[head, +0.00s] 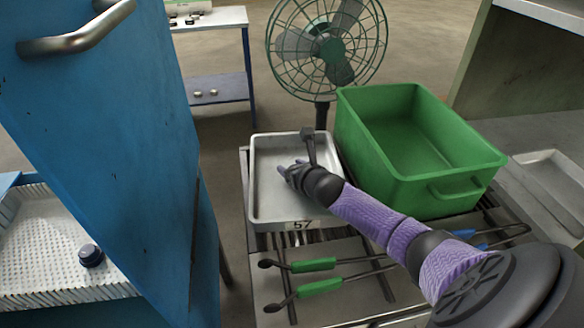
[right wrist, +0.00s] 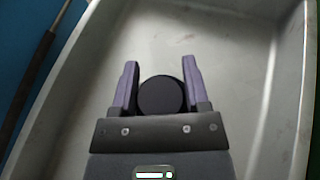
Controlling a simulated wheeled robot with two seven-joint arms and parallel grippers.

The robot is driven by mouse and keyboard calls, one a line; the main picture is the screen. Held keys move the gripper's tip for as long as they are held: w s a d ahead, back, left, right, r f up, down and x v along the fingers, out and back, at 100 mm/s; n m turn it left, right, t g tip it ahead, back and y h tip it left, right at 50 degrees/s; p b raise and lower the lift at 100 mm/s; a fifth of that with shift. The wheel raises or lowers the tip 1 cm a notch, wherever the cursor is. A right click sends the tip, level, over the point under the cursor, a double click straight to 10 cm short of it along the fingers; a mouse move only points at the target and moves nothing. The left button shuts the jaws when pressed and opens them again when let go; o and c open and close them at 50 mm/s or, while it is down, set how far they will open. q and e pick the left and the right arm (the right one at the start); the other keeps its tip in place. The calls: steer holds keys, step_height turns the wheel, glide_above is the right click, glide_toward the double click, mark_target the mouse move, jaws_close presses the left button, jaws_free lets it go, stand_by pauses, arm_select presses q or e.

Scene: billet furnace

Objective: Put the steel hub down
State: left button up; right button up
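The steel hub (right wrist: 162,97) shows in the right wrist view as a dark round disc between the two purple fingers of my right gripper (right wrist: 161,88). The fingers lie close against its two sides, and the gripper looks shut on it. In the head view my right gripper (head: 284,170) is over the grey metal tray (head: 263,205) marked 57. The hub cannot be made out there. Whether it touches the tray floor I cannot tell. The tray (right wrist: 245,30) fills most of the right wrist view. My left gripper is not in view.
A green bin (head: 420,185) stands right of the tray. Green-handled tongs (head: 315,265) lie in front of it, and a fan (head: 327,45) stands behind. A blue door (head: 110,130) rises at the left, near a white basket (head: 45,240) holding a dark round part (head: 91,256).

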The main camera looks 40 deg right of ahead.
steer(key=o, duration=0.3)
steer(key=shift+o, duration=0.2)
steer(key=shift+r, duration=0.1)
steer(key=shift+s+a+r+p, duration=0.1)
steer(key=shift+s+r+p, duration=0.05)
steer(key=shift+s+p, duration=0.15)
steer(key=p+v, duration=0.5)
steer(key=v, duration=0.5)
steer(key=shift+r, duration=0.15)
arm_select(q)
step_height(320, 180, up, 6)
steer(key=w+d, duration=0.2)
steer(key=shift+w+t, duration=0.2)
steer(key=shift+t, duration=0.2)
arm_select(e)
steer(key=shift+s+a+r, duration=0.1)
steer(key=shift+s, duration=0.5)
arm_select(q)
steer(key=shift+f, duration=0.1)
